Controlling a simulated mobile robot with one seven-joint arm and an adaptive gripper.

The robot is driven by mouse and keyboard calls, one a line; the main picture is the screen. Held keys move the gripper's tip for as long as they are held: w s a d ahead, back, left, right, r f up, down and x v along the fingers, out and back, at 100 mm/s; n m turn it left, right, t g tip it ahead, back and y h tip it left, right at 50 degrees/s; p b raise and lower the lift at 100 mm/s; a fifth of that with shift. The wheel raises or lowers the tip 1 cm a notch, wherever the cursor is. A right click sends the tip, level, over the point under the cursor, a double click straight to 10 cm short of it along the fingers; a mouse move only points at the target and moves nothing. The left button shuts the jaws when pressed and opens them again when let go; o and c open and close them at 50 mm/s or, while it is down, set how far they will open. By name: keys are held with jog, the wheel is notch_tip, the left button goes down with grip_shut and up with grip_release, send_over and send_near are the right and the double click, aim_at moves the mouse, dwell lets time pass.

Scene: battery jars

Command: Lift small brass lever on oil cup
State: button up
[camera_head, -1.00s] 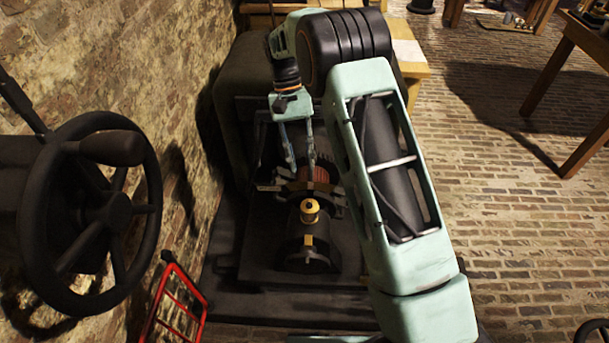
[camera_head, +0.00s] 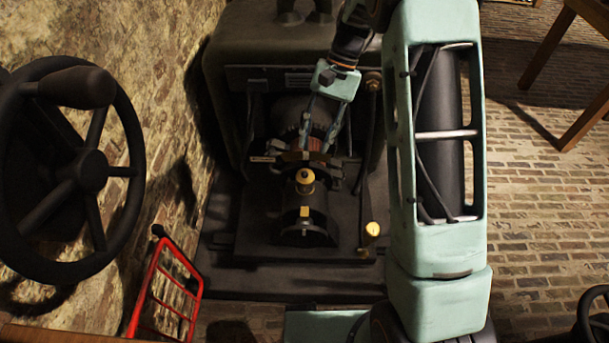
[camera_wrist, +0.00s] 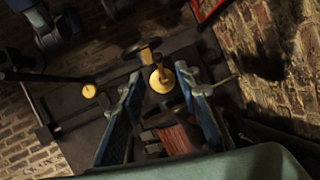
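The brass oil cup (camera_head: 305,180) stands upright on the dark machine, in front of its copper-coloured drum. It also shows in the wrist view (camera_wrist: 161,82), between and beyond my two fingertips. A small lever on the cup is too small to make out clearly. My gripper (camera_head: 316,146) is behind the cup in the head view, above the drum, with its fingers pointing down. In the wrist view my gripper (camera_wrist: 158,76) has its blue fingers spread wide with nothing between the pads. The fingers appear apart from the cup.
A brass knob (camera_head: 373,229) stands on a rod right of the cup. A black handwheel (camera_head: 90,172) and a red frame (camera_head: 163,285) are at the left by the brick wall. Dark brackets (camera_head: 300,157) surround the drum. Brick floor (camera_head: 530,200) is open at the right.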

aim_at(306, 172)
jog(key=s+f+m+y+b, duration=0.1)
jog(key=f, duration=0.2)
jog(key=s+a+f+t+b, duration=0.1)
jog(key=f, duration=0.2)
jog(key=s+a+f+m+t+y+b, duration=0.1)
jog(key=f+b, duration=0.1)
jog(key=f, duration=0.2)
jog(key=shift+s+a+m+y, duration=0.1)
jog(key=shift+a+m+y, duration=0.15)
jog(key=shift+m+y, duration=0.05)
grip_shut()
